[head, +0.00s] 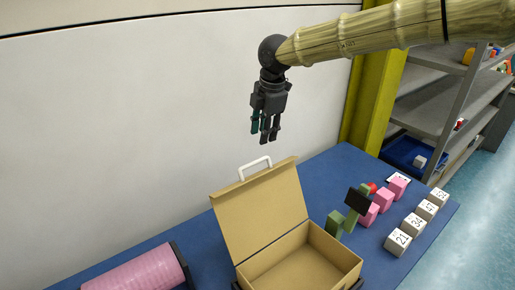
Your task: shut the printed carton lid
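A brown carton (310,262) stands on the blue table, and its inside looks empty. Its lid (262,212) is open and stands up at the back left, leaning slightly back. A white handle (255,167) sits on the lid's top edge. No print shows on the side of the lid facing me; its other side is hidden. My gripper (265,138) hangs in the air above the lid and handle, fingers pointing down, touching nothing. Its fingers look slightly apart and nothing is visible between them, but they are small and partly overlap.
Pink and green blocks (368,214) and a dark tilted panel (358,201) stand right of the carton on the table (345,170). Several numbered white cubes (398,242) line the right edge. A pink cylinder (140,272) lies front left. A pale wall (120,120) rises behind; shelves (430,105) stand right.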

